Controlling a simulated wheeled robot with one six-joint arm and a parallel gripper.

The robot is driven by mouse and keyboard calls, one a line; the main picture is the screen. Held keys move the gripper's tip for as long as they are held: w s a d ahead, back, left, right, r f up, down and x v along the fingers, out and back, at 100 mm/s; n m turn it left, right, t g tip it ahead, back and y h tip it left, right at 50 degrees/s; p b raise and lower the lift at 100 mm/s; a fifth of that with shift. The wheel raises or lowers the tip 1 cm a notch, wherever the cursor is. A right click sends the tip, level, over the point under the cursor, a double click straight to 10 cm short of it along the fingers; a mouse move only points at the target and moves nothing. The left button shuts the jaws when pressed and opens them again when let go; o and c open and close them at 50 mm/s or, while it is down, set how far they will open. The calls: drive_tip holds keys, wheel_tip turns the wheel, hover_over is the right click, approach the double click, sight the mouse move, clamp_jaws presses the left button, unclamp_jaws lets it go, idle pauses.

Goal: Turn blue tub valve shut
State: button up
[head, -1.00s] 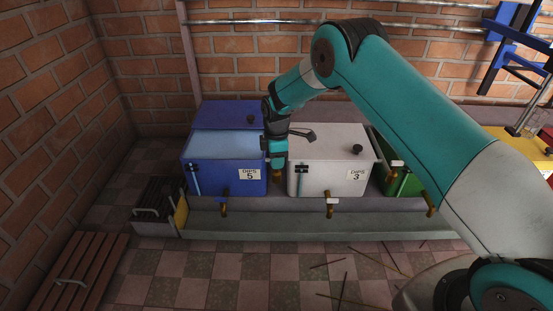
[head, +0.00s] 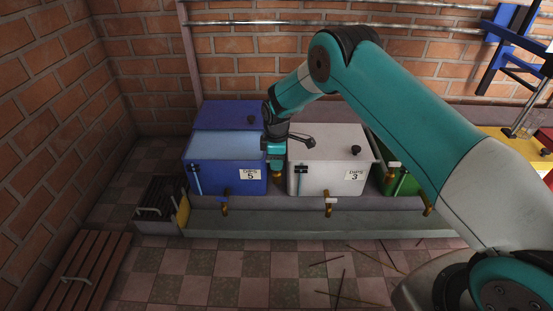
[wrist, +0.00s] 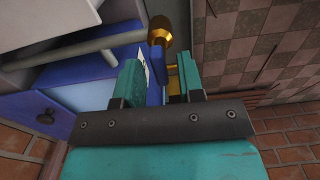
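The blue tub (head: 226,178), labelled DIPS 5, stands left of the white tub. A brass valve (head: 277,177) shows low at the gap between the two tubs, just below my gripper (head: 277,165). In the wrist view this brass valve (wrist: 160,36) has a blue handle (wrist: 155,72) that lies between my two teal fingers (wrist: 160,75). The fingers look apart, with a gap on the handle's right side. I cannot tell whether the left finger touches it.
The white tub (head: 315,180), labelled DIPS 3, is close on my gripper's right. A green tub (head: 405,183) is farther right, partly behind my arm. A grey ledge (head: 280,222) runs in front. A dark crate (head: 155,200) stands at left. Thin sticks lie on the floor.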

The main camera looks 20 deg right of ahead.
wheel_tip(320, 180, up, 18)
drive_tip(key=p, duration=0.6)
drive_tip(key=shift+f+p, duration=0.25)
drive_tip(key=shift+p, duration=0.05)
